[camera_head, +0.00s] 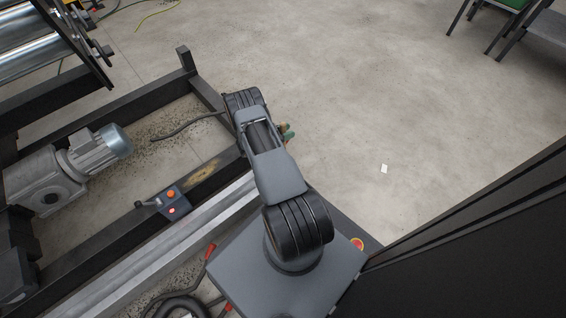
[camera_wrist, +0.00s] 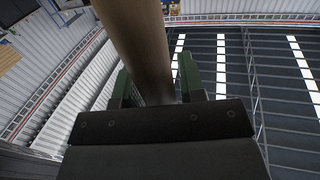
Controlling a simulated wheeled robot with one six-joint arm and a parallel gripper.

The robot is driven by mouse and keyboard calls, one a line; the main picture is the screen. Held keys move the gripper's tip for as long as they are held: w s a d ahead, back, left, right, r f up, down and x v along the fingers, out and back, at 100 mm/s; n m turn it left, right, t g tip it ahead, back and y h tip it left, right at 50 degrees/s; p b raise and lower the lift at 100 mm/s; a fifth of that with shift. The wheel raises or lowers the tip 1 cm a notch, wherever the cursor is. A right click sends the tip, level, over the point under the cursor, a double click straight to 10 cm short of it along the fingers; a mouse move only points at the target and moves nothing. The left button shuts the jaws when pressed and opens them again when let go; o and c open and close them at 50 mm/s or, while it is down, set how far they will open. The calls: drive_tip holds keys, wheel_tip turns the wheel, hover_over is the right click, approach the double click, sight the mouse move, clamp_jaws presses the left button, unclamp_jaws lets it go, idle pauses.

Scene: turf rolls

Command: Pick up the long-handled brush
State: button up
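The brown wooden handle of the long-handled brush (camera_wrist: 138,40) fills the upper middle of the wrist view. It runs from the top edge down between the green fingers of my gripper (camera_wrist: 157,88). The fingers lie close on both sides of the handle, and the gripper looks shut on it. In the head view my gripper (camera_head: 287,131) shows only as small green bits beside my arm, with a brownish bit between them. The brush head is not in either view. My arm hides most of the gripper in the head view.
A dark steel frame (camera_head: 193,96) with a grey motor (camera_head: 100,147) and a button box (camera_head: 172,202) stands at left. A dark panel (camera_head: 480,240) stands at right.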

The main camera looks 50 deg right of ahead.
drive_tip(key=c, duration=0.6)
drive_tip(key=shift+r, duration=0.1)
